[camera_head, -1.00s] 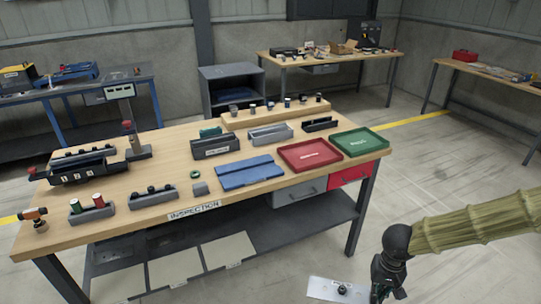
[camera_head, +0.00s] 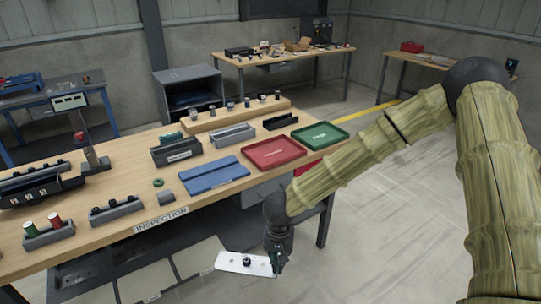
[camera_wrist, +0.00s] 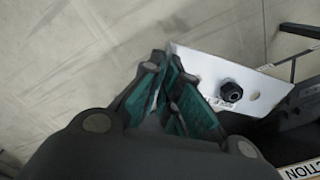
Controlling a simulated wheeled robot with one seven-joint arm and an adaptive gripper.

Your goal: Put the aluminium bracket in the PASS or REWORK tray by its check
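My gripper (camera_head: 276,262) is shut on one end of the aluminium bracket (camera_head: 232,261), a flat silvery plate with a dark knob or fastener on it. In the wrist view the teal-padded fingers of my gripper (camera_wrist: 172,95) pinch the plate's edge, and the bracket (camera_wrist: 205,72) extends to the right with a black fastener and a small hole. The bracket is held in front of and below the table's front edge. The red tray (camera_head: 273,160) and the green tray (camera_head: 320,142) lie side by side at the table's right end; both look empty. Their labels are too small to read.
The inspection table (camera_head: 130,180) carries a blue flat mat (camera_head: 200,182), a grey holder (camera_head: 176,157), and several small racks and parts. A drawer unit and lower shelf sit under the table near my gripper. The floor to the right is clear.

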